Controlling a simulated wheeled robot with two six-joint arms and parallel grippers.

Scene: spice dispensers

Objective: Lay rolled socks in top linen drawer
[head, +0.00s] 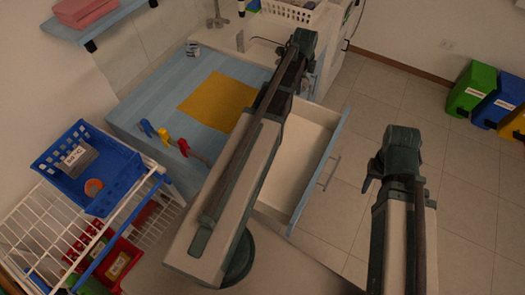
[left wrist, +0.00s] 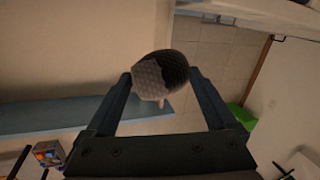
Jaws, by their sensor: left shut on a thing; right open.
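The rolled sock (left wrist: 150,80), light grey with a dark patch, is between the fingertips of my left gripper (left wrist: 162,78) in the left wrist view. That gripper is shut on it. In the head view my left arm reaches across the open drawer, and its fingers and the sock are hidden. The drawer (head: 303,137) is pulled out, with a pale inside and a blue front; the part I see is empty. My arm covers its left part. My right gripper (head: 369,182) is open, right of the drawer and apart from it.
The blue counter (head: 200,75) holds a yellow mat (head: 217,101) and several coloured clips. A blue basket (head: 85,170) sits on a white wire rack at left. Green, blue and yellow bins stand at far right. The tiled floor right of the drawer is clear.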

